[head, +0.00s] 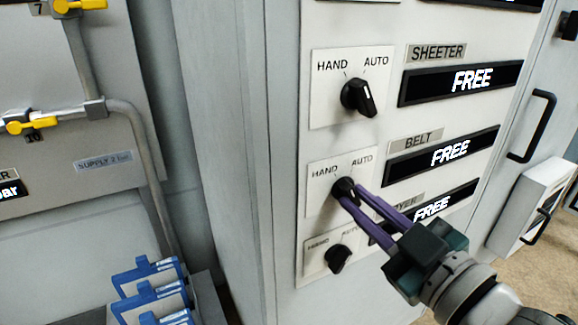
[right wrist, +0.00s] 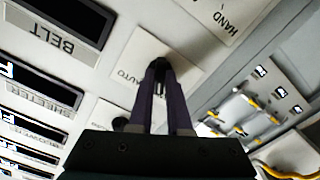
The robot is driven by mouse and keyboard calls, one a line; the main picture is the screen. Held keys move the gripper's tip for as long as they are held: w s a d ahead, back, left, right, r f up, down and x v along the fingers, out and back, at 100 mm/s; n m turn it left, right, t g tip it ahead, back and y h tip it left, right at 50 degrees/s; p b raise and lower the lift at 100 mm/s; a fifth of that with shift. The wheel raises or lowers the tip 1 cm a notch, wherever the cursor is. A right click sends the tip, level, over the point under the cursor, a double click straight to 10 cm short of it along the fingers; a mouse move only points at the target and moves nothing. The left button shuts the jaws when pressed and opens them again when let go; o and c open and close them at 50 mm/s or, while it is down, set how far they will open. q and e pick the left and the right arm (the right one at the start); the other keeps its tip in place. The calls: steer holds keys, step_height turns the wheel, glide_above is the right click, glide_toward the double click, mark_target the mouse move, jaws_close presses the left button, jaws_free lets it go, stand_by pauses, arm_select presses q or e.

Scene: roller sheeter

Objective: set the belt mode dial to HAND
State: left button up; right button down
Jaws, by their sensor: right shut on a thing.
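The belt mode dial (head: 343,187) is a small black knob on a white plate (head: 318,205) marked HAND on the left and AUTO on the right. It sits left of the BELT label (head: 417,143) and a display reading FREE (head: 450,153). My right gripper (head: 350,194) has its purple fingers closed around this knob. In the right wrist view the fingers (right wrist: 160,75) meet at the dark knob, which they mostly cover, so I cannot tell where its pointer stands. My left gripper is not in view.
The sheeter dial (head: 358,97) is above, its white mark toward the upper right. Another dial (head: 338,258) is just below, close to my fingers. A black door handle (head: 533,125) is at right. Yellow-handled valves (head: 30,126) and blue-framed items (head: 150,290) are at left.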

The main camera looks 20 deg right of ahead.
stand_by(0.4)
steer(key=c, duration=0.9)
jaws_free()
steer(key=shift+o, duration=0.2)
steer(key=shift+s, duration=0.2)
steer(key=s+d, duration=0.1)
steer(key=s, duration=0.8)
steer(key=shift+s+d+p, duration=0.2)
steer(key=shift+s+p, duration=0.05)
steer(key=shift+p, duration=0.2)
